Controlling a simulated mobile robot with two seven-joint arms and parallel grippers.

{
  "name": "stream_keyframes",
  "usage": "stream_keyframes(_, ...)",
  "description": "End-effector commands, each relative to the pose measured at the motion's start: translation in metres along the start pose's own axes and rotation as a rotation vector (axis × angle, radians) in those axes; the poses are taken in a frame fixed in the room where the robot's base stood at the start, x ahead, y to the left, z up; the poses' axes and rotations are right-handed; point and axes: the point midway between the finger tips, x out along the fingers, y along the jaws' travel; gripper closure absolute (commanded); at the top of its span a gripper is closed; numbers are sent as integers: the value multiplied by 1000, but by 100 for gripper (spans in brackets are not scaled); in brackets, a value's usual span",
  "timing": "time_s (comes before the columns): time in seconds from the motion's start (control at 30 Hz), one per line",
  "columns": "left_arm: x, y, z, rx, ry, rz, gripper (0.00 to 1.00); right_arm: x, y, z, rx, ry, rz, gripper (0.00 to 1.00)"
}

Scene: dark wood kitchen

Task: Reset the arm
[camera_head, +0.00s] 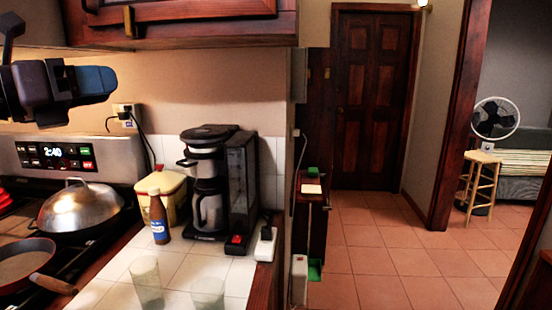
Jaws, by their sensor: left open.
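My left gripper (95,83) comes in from the upper left, black with blue-grey fingers. It is raised in the air above the stove and the counter's left end, below the wall cabinet. It is open, with nothing seen in it, and it appears apart from everything around it. My right gripper and right arm are not in view.
A lidded pan (80,208) and a frying pan (25,262) are on the stove. The tiled counter (115,296) holds a brown bottle (158,217), a coffee maker (207,185), a yellow canister (172,188) and two glasses (147,280). Open tiled floor (390,263) lies right.

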Motion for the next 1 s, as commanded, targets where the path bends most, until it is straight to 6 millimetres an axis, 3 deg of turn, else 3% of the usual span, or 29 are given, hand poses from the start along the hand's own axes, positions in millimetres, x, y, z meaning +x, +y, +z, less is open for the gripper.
stream_keyframes(0.03, 5, -2, -22, -87, -16, -80, 56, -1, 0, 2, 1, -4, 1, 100)
stream_keyframes(0.1, 7, -6, -43, -207, -62, -182, 56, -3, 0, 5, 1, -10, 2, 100)
stream_keyframes(0.27, 0, -5, -78, -509, -225, -346, 56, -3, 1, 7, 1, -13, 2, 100)
stream_keyframes(0.37, -10, 6, -97, -715, -357, -393, 56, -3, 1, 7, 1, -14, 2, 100)
stream_keyframes(0.5, -30, 34, -128, -1009, -569, -379, 56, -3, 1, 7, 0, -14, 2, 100)
stream_keyframes(0.67, -59, 77, -181, -1341, -830, -247, 56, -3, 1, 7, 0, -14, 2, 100)
stream_keyframes(0.77, -81, 103, -227, -1538, -990, -101, 56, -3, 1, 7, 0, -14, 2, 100)
stream_keyframes(0.9, -114, 124, -303, -1783, -1182, 170, 56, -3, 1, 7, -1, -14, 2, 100)
stream_keyframes(1.0, -137, 127, -359, -1932, -1285, 391, 56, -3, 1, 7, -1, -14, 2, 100)
